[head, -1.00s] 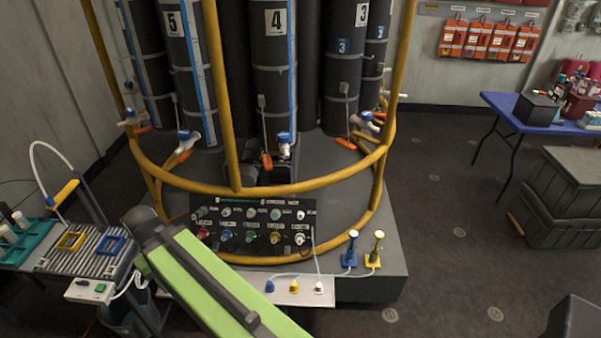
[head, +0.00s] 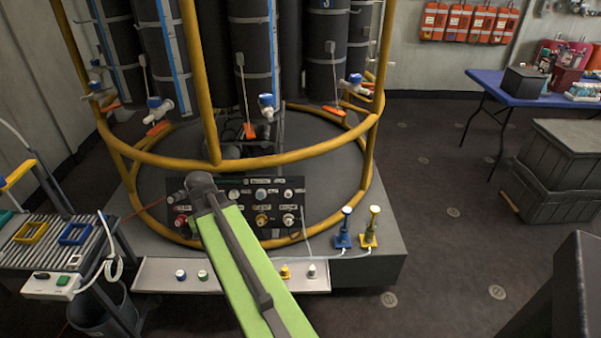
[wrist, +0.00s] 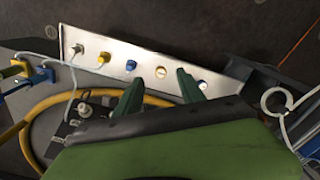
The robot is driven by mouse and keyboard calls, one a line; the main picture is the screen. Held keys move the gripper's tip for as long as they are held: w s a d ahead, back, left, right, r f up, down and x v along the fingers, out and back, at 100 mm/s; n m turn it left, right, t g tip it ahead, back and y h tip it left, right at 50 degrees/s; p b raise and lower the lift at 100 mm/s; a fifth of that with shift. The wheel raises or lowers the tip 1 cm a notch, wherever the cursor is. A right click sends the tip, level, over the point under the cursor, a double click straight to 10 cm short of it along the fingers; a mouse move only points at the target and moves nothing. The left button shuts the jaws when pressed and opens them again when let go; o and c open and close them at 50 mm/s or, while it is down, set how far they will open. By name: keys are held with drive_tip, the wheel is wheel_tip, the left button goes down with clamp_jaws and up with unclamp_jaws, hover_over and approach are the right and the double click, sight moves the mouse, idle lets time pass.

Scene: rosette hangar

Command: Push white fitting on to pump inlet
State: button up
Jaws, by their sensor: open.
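A white fitting (head: 311,270) stands at the right end of a pale tray, with a thin tube near it. It also shows near the left end of the tray in the wrist view (wrist: 76,48). Two small pumps, one blue (head: 343,230) and one yellow (head: 370,228), stand on the platform to the right. I cannot tell which opening is the pump inlet. My gripper (wrist: 160,92) is open and empty; its green fingers are apart over the tray's near edge, away from the white fitting. In the head view my arm hides part of the panel and tray.
The tray (head: 155,276) also holds a blue fitting (head: 181,275), a green one (head: 203,274) and a yellow one (head: 285,271). A black connector panel (head: 292,192) stands behind it. A yellow rail (head: 290,157) curves around the platform. A ribbed bench (head: 50,255) is at left.

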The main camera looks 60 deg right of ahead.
drive_tip(key=s+d+f+m+b, duration=0.2)
drive_tip(key=s+d+f+b, duration=0.25)
drive_tip(key=d+f, duration=0.2)
drive_tip(key=s+d+f+m+b, duration=0.1)
drive_tip(key=s+d+f+b, duration=0.2)
drive_tip(key=d+f+b, duration=0.4)
drive_tip(key=m+b, duration=0.3)
drive_tip(key=b, duration=0.4)
hover_over(312, 268)
drive_tip(key=f, duration=0.7)
drive_tip(key=shift+w+a+f, duration=0.1)
drive_tip(key=shift+w+f, duration=0.1)
drive_tip(key=shift+f, duration=0.15)
drive_tip(key=shift+s, duration=0.25)
drive_tip(key=shift+r+p, duration=0.1)
drive_tip(key=shift+p, duration=0.2)
wheel_tip(312, 268, down, 9)
drive_tip(key=b, duration=0.9)
drive_tip(key=shift+c, duration=0.3)
clamp_jaws()
